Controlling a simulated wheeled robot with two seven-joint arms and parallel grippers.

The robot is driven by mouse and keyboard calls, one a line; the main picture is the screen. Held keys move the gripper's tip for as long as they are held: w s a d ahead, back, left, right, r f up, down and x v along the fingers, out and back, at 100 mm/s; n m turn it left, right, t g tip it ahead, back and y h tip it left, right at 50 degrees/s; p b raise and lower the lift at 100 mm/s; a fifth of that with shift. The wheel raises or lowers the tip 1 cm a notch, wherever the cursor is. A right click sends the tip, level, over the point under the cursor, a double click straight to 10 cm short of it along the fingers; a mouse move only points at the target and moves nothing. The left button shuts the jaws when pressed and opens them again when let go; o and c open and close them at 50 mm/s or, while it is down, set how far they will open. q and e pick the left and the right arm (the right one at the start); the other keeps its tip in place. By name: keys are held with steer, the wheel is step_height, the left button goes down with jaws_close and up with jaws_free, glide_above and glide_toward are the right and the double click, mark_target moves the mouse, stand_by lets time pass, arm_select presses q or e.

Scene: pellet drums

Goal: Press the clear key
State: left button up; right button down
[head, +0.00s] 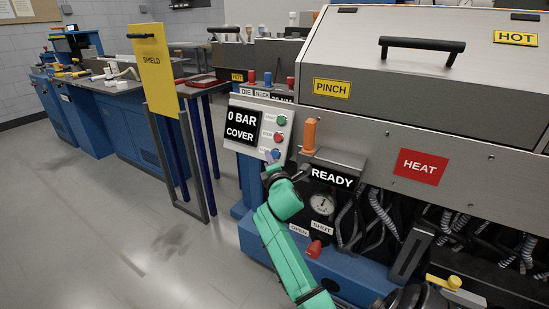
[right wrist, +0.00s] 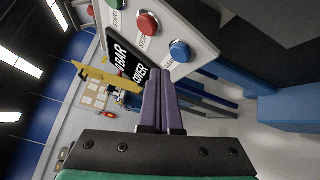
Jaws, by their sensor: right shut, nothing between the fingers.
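A pale control panel (head: 259,127) carries a black display reading "0 BAR COVER" and a column of green, red and blue keys. The blue key (head: 275,154) is lowest in the head view, partly crowded by my right gripper (head: 273,164). In the right wrist view the blue key (right wrist: 180,51) lies just up and right of the fingertips (right wrist: 158,73), beside the red key (right wrist: 148,23). The label by the blue key is too small to read surely. My right fingers are shut and empty; I see a small gap to the blue key. My left gripper is out of view.
An orange-handled lever (head: 309,136) and a "READY" box (head: 333,178) stand right of the panel. A yellow "SHIELD" plate (head: 154,70) stands left. The large machine hood (head: 420,70) fills the right. Open floor (head: 90,220) lies left.

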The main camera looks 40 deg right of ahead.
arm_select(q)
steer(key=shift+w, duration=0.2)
arm_select(e)
steer(key=shift+w+d+f, duration=0.15)
steer(key=shift+d+f, duration=0.05)
steer(key=shift+d, duration=0.35)
stand_by(1.4)
steer(key=shift+w+d+f, duration=0.1)
steer(key=shift+d, duration=0.3)
steer(key=shift+w+d+f, duration=0.1)
steer(key=shift+d+f, duration=0.05)
steer(key=shift+d, duration=0.2)
stand_by(0.5)
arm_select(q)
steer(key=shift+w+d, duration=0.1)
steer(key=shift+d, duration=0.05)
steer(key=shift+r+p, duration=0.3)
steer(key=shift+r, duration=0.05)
arm_select(e)
steer(key=shift+s+a+r, duration=0.15)
steer(key=shift+a, duration=0.25)
steer(key=shift+s+a+r, duration=0.1)
steer(key=shift+a, duration=0.25)
